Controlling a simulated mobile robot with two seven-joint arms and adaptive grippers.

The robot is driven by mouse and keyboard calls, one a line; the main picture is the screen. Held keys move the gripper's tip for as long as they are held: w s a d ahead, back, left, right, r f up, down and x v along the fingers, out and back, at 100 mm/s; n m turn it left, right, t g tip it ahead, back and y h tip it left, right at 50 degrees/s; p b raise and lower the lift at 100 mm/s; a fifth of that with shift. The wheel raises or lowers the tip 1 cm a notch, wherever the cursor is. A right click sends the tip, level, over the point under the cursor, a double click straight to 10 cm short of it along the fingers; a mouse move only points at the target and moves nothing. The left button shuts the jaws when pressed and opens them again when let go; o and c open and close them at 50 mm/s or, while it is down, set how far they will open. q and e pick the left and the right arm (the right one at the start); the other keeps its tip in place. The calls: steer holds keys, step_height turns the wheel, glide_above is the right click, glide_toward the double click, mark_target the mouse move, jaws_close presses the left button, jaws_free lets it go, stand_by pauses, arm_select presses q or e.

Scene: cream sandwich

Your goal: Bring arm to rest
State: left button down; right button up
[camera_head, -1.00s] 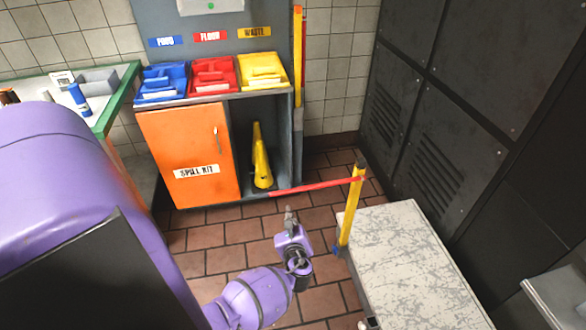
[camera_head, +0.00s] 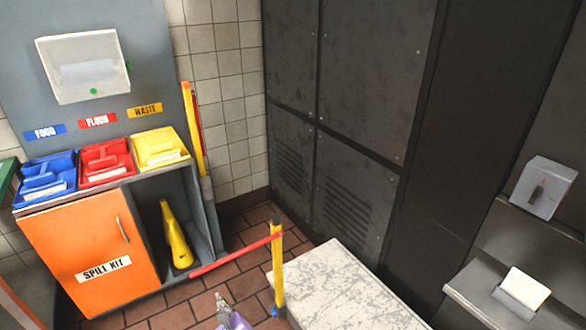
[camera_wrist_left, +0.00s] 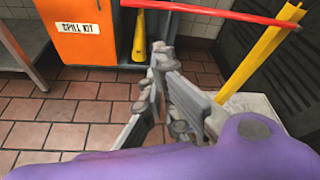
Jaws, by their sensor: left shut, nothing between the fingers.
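My left gripper (camera_head: 222,302) shows at the bottom of the head view, with only its tip and a bit of purple wrist in frame. In the left wrist view its grey fingers (camera_wrist_left: 162,55) meet at the tips and hold nothing. It hangs over the brown tiled floor, left of the yellow post and in front of the orange spill kit cabinet. My right gripper is in neither view.
A yellow post (camera_head: 277,268) with a red bar (camera_head: 235,256) stands close by. A scuffed white block (camera_head: 335,290) is to its right. The spill kit cabinet (camera_head: 100,285) holds a yellow cone (camera_head: 175,238). Dark panels (camera_head: 345,80) line the back right.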

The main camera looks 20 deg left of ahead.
arm_select(q)
steer(key=s+d+f+n+h+p, duration=0.1)
steer(key=s+d+n+h, duration=0.25)
steer(key=d+n, duration=0.3)
steer(key=s+d+f+n+h, duration=0.2)
steer(key=d+n+h, duration=0.3)
steer(key=d+n, duration=0.15)
steer(key=s+d+r+n+h+p, duration=0.1)
steer(key=s+n, duration=0.3)
steer(key=s, duration=0.6)
steer(key=s+d+r+n+g+h+p, duration=0.1)
steer(key=s+n, duration=0.4)
steer(key=s, duration=0.6)
steer(key=shift+s+d, duration=0.2)
steer(key=shift+d, duration=0.3)
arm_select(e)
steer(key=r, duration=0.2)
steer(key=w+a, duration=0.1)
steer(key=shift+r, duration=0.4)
arm_select(q)
steer(key=shift+r, duration=0.1)
